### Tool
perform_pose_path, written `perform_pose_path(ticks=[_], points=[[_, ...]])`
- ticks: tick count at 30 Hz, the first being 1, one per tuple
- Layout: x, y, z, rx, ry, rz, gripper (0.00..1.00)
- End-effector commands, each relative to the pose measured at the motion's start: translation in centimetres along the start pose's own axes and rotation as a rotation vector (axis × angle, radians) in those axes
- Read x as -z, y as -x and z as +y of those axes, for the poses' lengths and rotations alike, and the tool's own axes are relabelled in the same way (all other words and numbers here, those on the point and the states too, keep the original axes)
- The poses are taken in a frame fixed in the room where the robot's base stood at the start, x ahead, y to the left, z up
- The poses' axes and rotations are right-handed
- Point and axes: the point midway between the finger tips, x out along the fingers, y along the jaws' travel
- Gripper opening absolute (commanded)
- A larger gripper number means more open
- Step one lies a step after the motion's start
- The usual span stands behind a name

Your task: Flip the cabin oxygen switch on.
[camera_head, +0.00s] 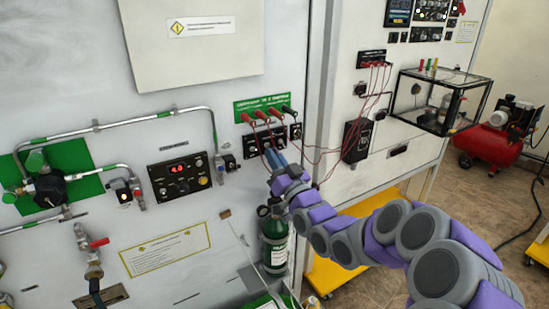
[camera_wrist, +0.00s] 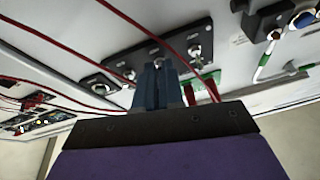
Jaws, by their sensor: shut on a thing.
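My gripper (camera_head: 271,154) reaches the wall panel from the right, just below the green sign (camera_head: 262,108). Its blue-grey fingers (camera_wrist: 158,85) are close together at the row of small black switch plates (camera_wrist: 175,50). The row also shows in the head view (camera_head: 251,144), with red-handled leads above it. The fingers are shut on what seems to be a small switch there; their tips hide it. I cannot read which plate is the cabin oxygen switch, or its position. Other metal toggles (camera_wrist: 194,51) show beside the fingers.
Red cables (camera_head: 318,150) hang across the panel right of my gripper and cross close to the fingers in the wrist view. A green oxygen cylinder (camera_head: 273,244) stands below my gripper. A control box with a red display (camera_head: 180,176) is to the left.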

Motion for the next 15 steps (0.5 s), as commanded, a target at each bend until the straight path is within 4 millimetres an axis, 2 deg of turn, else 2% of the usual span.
perform_pose_path(ticks=[8,15], points=[[0.5,-0.1,-0.1,-0.014,0.000,-0.070,0.00],[1.5,-0.3,-0.2,-0.045,-0.001,-0.224,0.00]])
